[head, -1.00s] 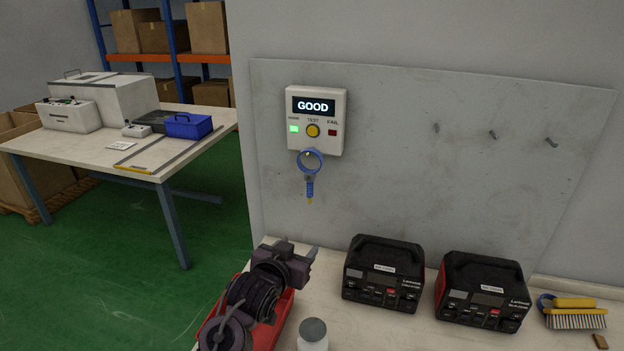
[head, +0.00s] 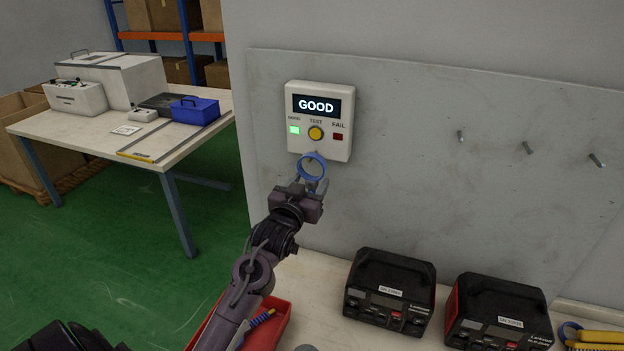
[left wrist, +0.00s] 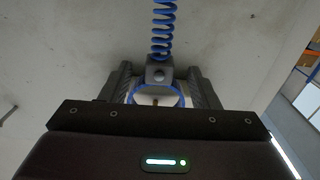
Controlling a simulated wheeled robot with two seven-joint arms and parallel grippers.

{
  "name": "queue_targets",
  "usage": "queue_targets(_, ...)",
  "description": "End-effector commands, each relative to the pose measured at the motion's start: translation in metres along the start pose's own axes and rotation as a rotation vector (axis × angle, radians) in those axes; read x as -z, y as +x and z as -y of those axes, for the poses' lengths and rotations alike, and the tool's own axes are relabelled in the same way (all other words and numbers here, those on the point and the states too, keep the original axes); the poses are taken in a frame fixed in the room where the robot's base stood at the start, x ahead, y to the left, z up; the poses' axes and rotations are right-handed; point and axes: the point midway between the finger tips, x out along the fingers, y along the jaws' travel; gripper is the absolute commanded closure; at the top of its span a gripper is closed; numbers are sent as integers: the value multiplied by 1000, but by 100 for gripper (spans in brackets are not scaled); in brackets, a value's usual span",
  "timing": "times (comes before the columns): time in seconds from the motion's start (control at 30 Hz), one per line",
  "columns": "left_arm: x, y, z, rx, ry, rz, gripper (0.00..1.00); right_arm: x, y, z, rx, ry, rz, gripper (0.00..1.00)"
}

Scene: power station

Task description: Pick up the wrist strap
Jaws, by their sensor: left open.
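The wrist strap is a blue loop (head: 313,154) hanging at the lower edge of the white tester box (head: 345,118) on the grey panel. My left gripper (head: 310,185) is open just below and around the lower part of the loop, pointing up at it. In the left wrist view the blue coiled cord (left wrist: 162,35) leads to a grey clasp (left wrist: 159,74) and the blue band. The clasp and band sit between the open fingers (left wrist: 160,88), with visible gaps beside the clasp. My right gripper is not in view.
Two black power units (head: 390,290) (head: 498,314) stand on the bench to the right. A red tray (head: 277,325) lies below my left arm. A yellow-handled brush (head: 597,337) is at the lower right.

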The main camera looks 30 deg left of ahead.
Motion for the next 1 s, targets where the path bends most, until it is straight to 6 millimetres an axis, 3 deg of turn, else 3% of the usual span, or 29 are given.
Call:
queue_targets(0.03, 4, 9, -1, 0, 0, 1, 44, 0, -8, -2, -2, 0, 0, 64)
queue_targets(0.2, 1, 29, -2, 0, 0, 1, 44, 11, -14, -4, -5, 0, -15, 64)
queue_targets(0.37, -1, 34, -2, 0, 0, 0, 44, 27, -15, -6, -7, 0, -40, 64)
queue_targets(0.53, -2, 34, -2, 0, 0, 1, 46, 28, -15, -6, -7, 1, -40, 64)
queue_targets(0.9, -2, 34, -2, 0, 0, 1, 94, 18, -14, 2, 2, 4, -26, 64)
queue_targets(1.0, -1, 34, -2, 0, 0, 0, 100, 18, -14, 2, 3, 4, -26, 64)
